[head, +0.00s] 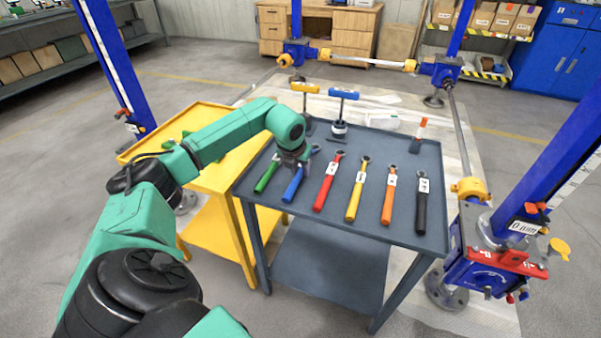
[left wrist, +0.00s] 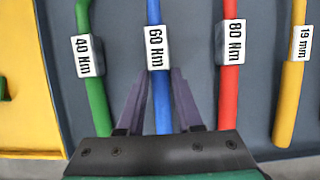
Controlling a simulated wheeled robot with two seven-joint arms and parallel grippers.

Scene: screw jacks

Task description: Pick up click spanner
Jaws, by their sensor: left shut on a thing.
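Several spanners lie in a row on the grey table (head: 400,231). A blue spanner (head: 292,186) lies second from the left, and its label reads 60 Nm in the left wrist view (left wrist: 155,45). My left gripper (head: 296,164) is over it, with its fingers (left wrist: 157,78) on both sides of the blue shaft, shut on it. The gripper hides part of it in the head view. A green spanner (head: 266,178), labelled 40 Nm (left wrist: 85,55), lies to its left. A red spanner (head: 326,186), labelled 80 Nm (left wrist: 229,42), lies to its right. My right gripper is not in view.
Yellow (head: 355,197), orange (head: 388,204) and black (head: 423,205) spanners lie further right. Yellow- and blue-handled T-shaped tools stand at the table's back. A yellow table (head: 203,111) adjoins at left. Blue lift posts stand around.

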